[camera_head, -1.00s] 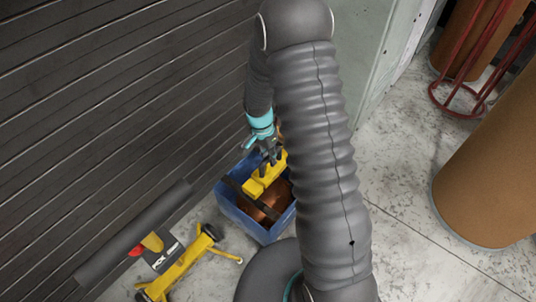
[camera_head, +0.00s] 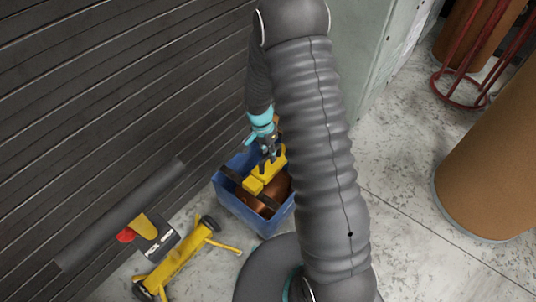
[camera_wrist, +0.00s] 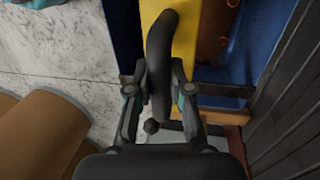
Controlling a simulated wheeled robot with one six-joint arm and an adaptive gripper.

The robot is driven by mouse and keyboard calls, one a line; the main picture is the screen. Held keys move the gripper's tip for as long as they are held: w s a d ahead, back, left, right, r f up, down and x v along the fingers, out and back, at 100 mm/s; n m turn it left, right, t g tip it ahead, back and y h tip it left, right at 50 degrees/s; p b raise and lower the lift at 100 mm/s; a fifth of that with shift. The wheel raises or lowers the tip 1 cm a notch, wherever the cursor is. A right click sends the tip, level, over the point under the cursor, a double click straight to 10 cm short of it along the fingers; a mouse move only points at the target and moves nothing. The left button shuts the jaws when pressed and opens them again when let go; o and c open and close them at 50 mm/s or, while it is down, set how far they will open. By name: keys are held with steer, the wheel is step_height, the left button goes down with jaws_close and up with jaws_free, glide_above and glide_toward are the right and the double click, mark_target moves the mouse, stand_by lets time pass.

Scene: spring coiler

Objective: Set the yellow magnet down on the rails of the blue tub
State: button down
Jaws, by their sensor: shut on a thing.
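The yellow magnet (camera_head: 265,176) is a long block over the blue tub (camera_head: 234,208) in the head view. My gripper (camera_head: 268,156) is shut on the magnet's dark handle, which stands between the fingers (camera_wrist: 160,95) in the wrist view. The magnet (camera_wrist: 202,22) also shows there, partly hidden by the handle. A dark rail (camera_head: 264,209) crosses the tub, and part of a rail shows in the wrist view (camera_wrist: 222,89). The magnet's near end looks close above the rail; I cannot tell whether they touch. Copper-coloured contents show inside the tub.
A yellow wheeled stand (camera_head: 178,262) is on the floor left of the tub. A dark slatted wall (camera_head: 90,110) runs along the left. Brown drums (camera_head: 495,175) and a red wire frame (camera_head: 463,85) stand at the right, with bare floor between.

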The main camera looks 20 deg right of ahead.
steer(key=shift+f+b, duration=0.5)
steer(key=shift+f, duration=0.05)
stand_by(0.9)
steer(key=c, duration=1)
jaws_free()
steer(key=r, duration=0.4)
steer(key=w+a+r, duration=0.1)
steer(key=r, duration=0.3)
steer(key=w+r, duration=0.1)
steer(key=r, duration=0.2)
steer(key=shift+a+r, duration=0.2)
steer(key=shift+r, duration=0.2)
